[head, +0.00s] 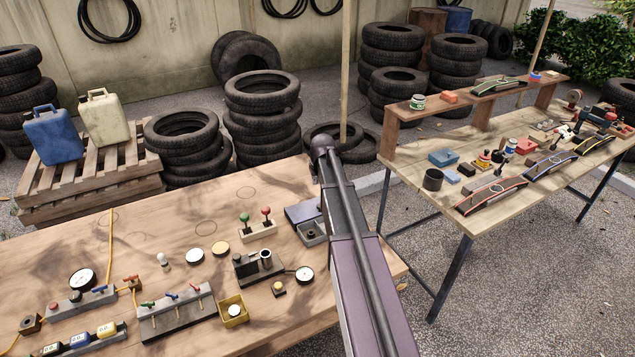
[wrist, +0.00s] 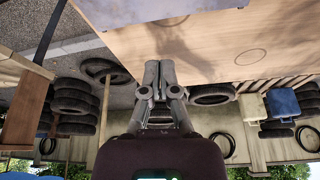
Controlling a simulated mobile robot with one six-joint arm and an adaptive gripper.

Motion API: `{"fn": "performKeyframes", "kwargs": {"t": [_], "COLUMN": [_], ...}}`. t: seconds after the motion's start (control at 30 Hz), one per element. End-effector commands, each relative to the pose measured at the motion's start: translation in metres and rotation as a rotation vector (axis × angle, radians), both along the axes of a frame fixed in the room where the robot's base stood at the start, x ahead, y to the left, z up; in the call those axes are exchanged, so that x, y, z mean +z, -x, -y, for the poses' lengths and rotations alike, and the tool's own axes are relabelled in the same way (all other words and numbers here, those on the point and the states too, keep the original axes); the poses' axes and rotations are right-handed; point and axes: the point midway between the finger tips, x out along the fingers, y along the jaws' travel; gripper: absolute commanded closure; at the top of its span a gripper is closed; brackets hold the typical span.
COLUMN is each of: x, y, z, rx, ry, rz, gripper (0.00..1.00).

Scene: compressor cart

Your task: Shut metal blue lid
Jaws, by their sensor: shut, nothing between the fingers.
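A small metal box (head: 312,233) stands near the right end of the near wooden table in the head view. Its blue-grey lid (head: 303,212) stands open on the far side, and my arm partly covers the box's right side. My gripper (wrist: 158,70) shows in the wrist view with its fingers together and nothing between them. It is over the table's far edge in that view, apart from anything. In the head view my arm hides the gripper.
Left of the box stand a block with red and green levers (head: 257,229) and a dark fixture with a metal cup (head: 259,264). A round gauge (head: 304,274) lies in front. A second table (head: 410,168) stands to the right. Tyres (head: 262,105) are stacked behind.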

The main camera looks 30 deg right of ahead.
Motion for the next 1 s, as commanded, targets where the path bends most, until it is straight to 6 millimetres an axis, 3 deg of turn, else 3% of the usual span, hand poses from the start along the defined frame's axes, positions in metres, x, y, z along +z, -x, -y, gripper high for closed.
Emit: {"fn": "performKeyframes", "kwargs": {"t": [0.83,1.0], "x": [-0.068,-0.069], "y": [-0.024,0.002], "z": [0.004,0.001], "rx": [-0.001,-0.002], "ry": [0.001,0.000], "rz": [0.000,0.000], "gripper": [1.00,1.00]}}
